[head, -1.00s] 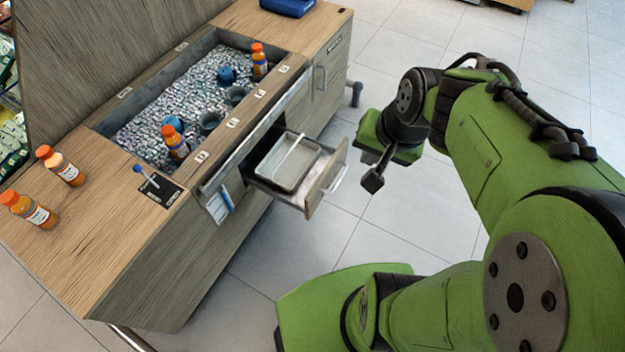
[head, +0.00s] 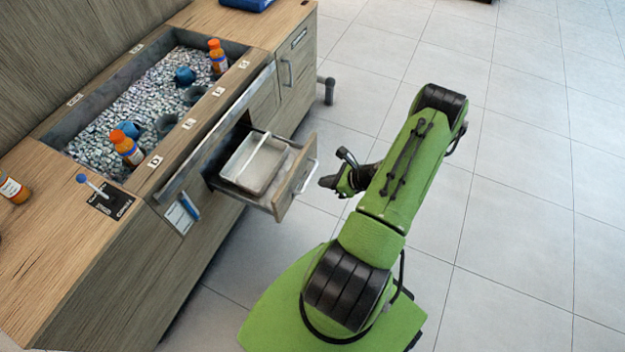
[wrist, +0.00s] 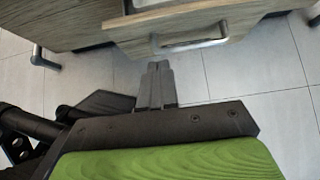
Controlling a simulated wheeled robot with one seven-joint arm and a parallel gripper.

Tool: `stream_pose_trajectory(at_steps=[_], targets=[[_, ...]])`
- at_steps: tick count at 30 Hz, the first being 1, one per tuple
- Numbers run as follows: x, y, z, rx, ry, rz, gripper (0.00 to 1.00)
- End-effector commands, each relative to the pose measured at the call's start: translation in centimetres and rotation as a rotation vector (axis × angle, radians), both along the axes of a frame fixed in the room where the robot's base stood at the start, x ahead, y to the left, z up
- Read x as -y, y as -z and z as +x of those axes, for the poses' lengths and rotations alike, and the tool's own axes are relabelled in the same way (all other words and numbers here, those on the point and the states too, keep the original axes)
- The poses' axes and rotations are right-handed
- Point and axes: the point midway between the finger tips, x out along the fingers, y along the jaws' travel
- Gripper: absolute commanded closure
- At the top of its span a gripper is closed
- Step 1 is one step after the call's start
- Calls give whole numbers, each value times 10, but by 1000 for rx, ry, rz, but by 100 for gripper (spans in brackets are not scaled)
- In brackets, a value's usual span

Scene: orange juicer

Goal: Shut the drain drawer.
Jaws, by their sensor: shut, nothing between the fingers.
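The drain drawer (head: 290,186) stands pulled out of the front of the wooden counter, with a grey tray (head: 254,163) inside it. Its front panel and metal handle (head: 307,177) face my arm. In the wrist view the handle (wrist: 190,44) lies across the drawer front (wrist: 170,30), just beyond my fingers. My gripper (wrist: 157,68) is shut and empty, its fingertips pointing at the drawer front below the handle. In the head view my gripper (head: 328,182) is close to the right of the drawer front. I cannot tell whether they touch.
The counter (head: 110,235) holds a sunken ice bin (head: 110,118) with orange bottles (head: 217,57) and dark cups. A cupboard handle (head: 287,72) is farther back.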

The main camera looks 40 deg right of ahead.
Motion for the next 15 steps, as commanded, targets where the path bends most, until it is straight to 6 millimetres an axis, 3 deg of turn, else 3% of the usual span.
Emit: stream_pose_trajectory(at_steps=[10, 15], targets=[[-22, 56, 55, 0, -9, 0, 100], [-30, 52, 81, -1, -8, -1, 100]])
